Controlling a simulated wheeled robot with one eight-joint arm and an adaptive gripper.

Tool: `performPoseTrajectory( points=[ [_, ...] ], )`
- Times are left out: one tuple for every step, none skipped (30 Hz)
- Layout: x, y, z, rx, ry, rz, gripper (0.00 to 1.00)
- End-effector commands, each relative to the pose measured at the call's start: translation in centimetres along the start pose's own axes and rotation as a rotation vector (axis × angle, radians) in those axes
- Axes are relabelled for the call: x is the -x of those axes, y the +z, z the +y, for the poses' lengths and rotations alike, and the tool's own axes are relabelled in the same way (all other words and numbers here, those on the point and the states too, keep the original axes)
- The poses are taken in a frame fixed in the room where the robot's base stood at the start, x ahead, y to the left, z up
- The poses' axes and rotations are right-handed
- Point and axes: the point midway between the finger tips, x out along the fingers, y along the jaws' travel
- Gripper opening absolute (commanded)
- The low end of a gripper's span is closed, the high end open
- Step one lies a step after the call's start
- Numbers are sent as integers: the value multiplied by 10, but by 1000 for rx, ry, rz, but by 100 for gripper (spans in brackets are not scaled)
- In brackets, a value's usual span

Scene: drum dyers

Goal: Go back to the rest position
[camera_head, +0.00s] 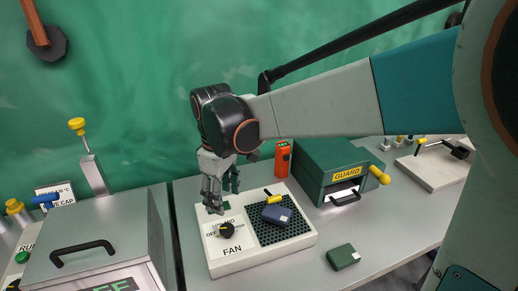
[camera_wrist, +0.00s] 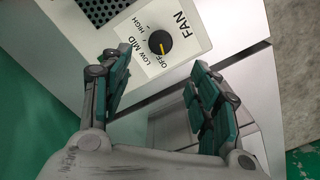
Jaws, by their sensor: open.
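My gripper (camera_head: 214,200) is above the left part of the white fan box (camera_head: 262,258), near its black knob (camera_head: 227,230). In the wrist view my gripper (camera_wrist: 160,68) has its two green-padded fingers spread apart with nothing between them. The knob (camera_wrist: 159,42) lies just beyond the fingertips, apart from them. It has a yellow pointer line and sits by the labels OFF, LOW, MID and HIGH; I cannot tell for certain which one it points to. My arm reaches in from the right in the head view.
A blue block (camera_head: 277,215) lies on the fan box's black grille (camera_head: 262,232). A dark green block (camera_head: 342,257) lies on the bench. A green GUARD box (camera_head: 325,162) and an orange device (camera_head: 282,160) stand behind. A grey lidded machine (camera_head: 75,268) stands left. A green wall (camera_head: 130,90) is behind.

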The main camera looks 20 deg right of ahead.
Motion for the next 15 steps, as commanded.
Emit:
performPoseTrajectory(
  points=[
    [2,5,-2,-9,4,6,56],
    [4,8,-2,-18,8,12,56],
    [6,12,-3,-35,15,23,56],
    [8,16,-3,-52,22,34,56],
    [11,22,-3,-71,30,45,56],
    [14,29,-3,-101,42,65,56],
    [17,35,-4,-124,51,80,56],
    [20,40,-5,-149,61,97,56],
    [23,48,-6,-183,74,120,56],
    [25,54,-6,-208,83,137,56],
    [27,60,-7,-234,92,154,56],
    [29,68,-8,-267,104,178,56],
    [31,74,-9,-291,113,196,56],
    [32,80,-10,-317,121,213,56],
    [34,87,-11,-350,132,237,56]
  ],
)
